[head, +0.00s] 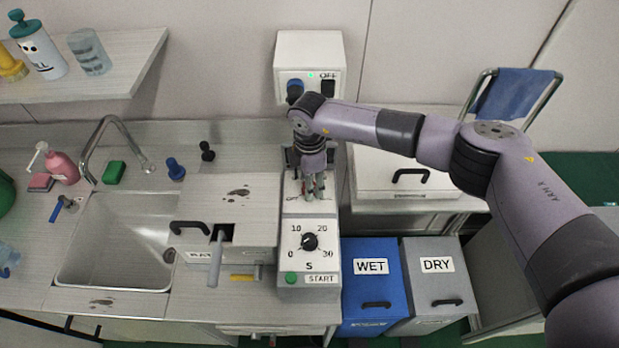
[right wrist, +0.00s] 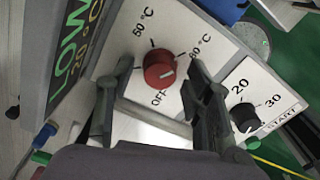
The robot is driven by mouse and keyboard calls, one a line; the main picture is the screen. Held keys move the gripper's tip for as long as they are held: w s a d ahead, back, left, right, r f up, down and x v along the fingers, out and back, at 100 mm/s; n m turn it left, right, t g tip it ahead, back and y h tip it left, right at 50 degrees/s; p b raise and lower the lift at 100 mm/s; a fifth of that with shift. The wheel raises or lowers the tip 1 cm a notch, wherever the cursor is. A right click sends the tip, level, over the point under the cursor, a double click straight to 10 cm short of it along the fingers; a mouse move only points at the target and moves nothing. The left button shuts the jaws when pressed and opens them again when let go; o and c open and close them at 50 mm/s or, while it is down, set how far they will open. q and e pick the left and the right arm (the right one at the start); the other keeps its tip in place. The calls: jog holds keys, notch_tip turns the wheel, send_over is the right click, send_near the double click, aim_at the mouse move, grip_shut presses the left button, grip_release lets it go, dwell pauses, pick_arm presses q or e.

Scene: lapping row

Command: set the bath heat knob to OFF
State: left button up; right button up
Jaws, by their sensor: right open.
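The bath heat knob (right wrist: 160,71) is red and round, on a white panel marked 50 °C, 80 °C and OFF in the right wrist view. A short white mark shows on the right part of its face; I cannot tell exactly which label it points to. My right gripper (right wrist: 159,68) is open, with one finger on each side of the knob and visible gaps between. In the head view my right gripper (head: 312,190) points down over the back of the panel and hides the knob. My left gripper is not in view.
A black timer knob (head: 309,241) and green start button (head: 291,278) sit in front. A dark display (right wrist: 75,55) with green LOW lettering stands beside the panel. A grey-lidded bath with a black handle (head: 190,227) and a sink (head: 120,240) lie left; WET (head: 371,267) and DRY (head: 437,265) bins stand right.

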jog(key=shift+f, duration=0.45)
jog(key=shift+c, duration=0.2)
grip_shut()
